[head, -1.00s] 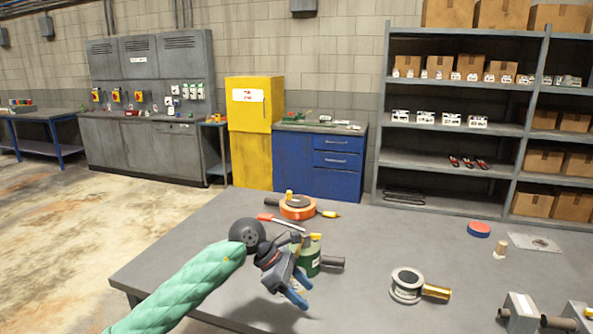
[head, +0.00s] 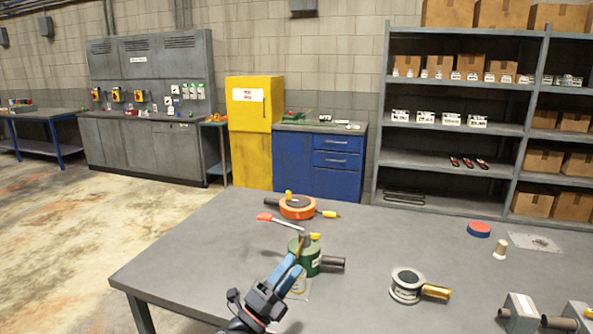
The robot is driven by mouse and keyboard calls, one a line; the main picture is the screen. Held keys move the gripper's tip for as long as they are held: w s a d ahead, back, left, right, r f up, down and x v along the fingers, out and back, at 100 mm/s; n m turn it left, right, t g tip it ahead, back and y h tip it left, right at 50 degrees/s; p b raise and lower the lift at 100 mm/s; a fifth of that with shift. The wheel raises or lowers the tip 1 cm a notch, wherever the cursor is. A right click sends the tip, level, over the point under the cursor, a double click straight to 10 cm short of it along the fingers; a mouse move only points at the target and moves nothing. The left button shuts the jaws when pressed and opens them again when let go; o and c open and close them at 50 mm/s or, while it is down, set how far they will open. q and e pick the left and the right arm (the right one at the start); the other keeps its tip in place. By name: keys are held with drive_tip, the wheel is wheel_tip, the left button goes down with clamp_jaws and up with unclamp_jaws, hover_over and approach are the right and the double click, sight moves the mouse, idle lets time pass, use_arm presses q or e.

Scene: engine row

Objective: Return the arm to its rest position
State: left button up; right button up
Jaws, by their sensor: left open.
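My left gripper (head: 291,262) is in the lower middle of the head view, its blue fingers pointing up and away over the table (head: 180,268). It is open, with nothing seen held in it. The fingers overlap the left side of a green cylindrical part (head: 312,262) with a dark stub; I cannot tell whether they touch it. The rest of the left arm is mostly below the picture. My right gripper is not in view.
An orange ring part (head: 296,209) and a red-handled tool (head: 264,217) lie behind the green part. A silver ring part with a gold stub (head: 408,285) lies to the right. Grey blocks (head: 521,305) stand at the front right. The table's left side is clear.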

use_arm(q)
drive_tip(key=s+a+f+n+g+y, duration=0.1)
drive_tip(key=s+a+f+n+y, duration=0.2)
drive_tip(key=a+f+n+y, duration=0.65)
drive_tip(key=s+a+f+n+g+y, duration=0.1)
drive_tip(key=s+a+f+n+y, duration=0.3)
drive_tip(key=a+f+n+y, duration=0.55)
drive_tip(key=s+f+n+g+h, duration=0.1)
drive_tip(key=s+f+n+g, duration=0.3)
drive_tip(key=s+f+g, duration=0.55)
drive_tip(key=s+f+n+g+h, duration=0.15)
drive_tip(key=s+f+n, duration=0.4)
drive_tip(key=s, duration=0.95)
drive_tip(key=s+d+f+g, duration=0.1)
drive_tip(key=d+f, duration=0.1)
drive_tip(key=f, duration=1)
drive_tip(key=s+d+f+m+g, duration=0.1)
drive_tip(key=d+f, duration=0.1)
drive_tip(key=f, duration=1)
drive_tip(key=shift+d+f+g, duration=0.25)
drive_tip(key=shift+d+g, duration=0.1)
drive_tip(key=shift+g, duration=0.05)
